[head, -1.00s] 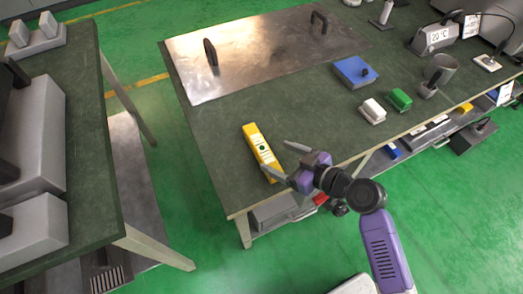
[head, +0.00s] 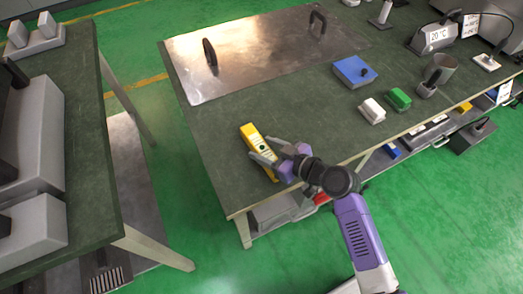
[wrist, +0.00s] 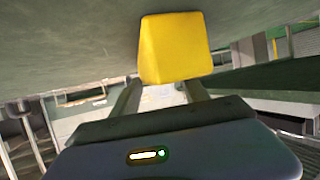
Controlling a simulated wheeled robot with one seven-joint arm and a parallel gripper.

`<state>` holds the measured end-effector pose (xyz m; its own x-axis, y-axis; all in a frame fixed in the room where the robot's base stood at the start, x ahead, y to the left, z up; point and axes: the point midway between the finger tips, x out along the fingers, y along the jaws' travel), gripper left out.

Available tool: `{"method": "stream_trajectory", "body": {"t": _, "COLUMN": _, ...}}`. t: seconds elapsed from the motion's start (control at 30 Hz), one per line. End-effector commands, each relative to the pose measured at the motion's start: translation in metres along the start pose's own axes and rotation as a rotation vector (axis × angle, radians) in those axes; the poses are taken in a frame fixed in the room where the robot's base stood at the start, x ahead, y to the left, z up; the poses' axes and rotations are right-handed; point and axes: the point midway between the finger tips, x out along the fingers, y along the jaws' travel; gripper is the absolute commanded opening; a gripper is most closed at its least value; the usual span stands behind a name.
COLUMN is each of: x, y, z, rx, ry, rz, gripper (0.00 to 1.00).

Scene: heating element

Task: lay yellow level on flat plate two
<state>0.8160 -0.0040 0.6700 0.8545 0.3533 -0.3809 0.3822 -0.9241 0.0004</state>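The yellow level (head: 249,134) lies on the green table top near its front left corner, long side slanting toward me. My gripper (head: 263,149) is low over the level's near part, its fingers spread, one tip over or beside the level and the other to its right. In the wrist view the level's yellow end (wrist: 176,47) is just ahead of the open fingers. I cannot tell whether they touch it. A large shiny metal plate (head: 265,55) with two black handles lies flat at the back of the table. No label shows which plate is number two.
The table top between level and plate is clear. Another table (head: 85,120) stands left across a gap.

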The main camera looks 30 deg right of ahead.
Motion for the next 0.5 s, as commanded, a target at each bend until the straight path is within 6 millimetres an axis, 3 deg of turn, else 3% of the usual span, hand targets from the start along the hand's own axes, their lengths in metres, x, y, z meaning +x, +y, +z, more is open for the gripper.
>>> {"method": "stream_trajectory", "body": {"t": 0.03, "x": 0.0000, "y": -0.0003, "z": 0.0015, "rx": 0.000, "ry": -0.003, "rz": -0.001, "gripper": 0.29}}
{"method": "stream_trajectory", "body": {"t": 0.2, "x": 0.0000, "y": -0.0004, "z": 0.0022, "rx": 0.000, "ry": -0.004, "rz": -0.001, "gripper": 0.00}}
{"method": "stream_trajectory", "body": {"t": 0.5, "x": -0.0004, "y": -0.0003, "z": 0.0016, "rx": 0.001, "ry": -0.004, "rz": -0.001, "gripper": 0.00}}
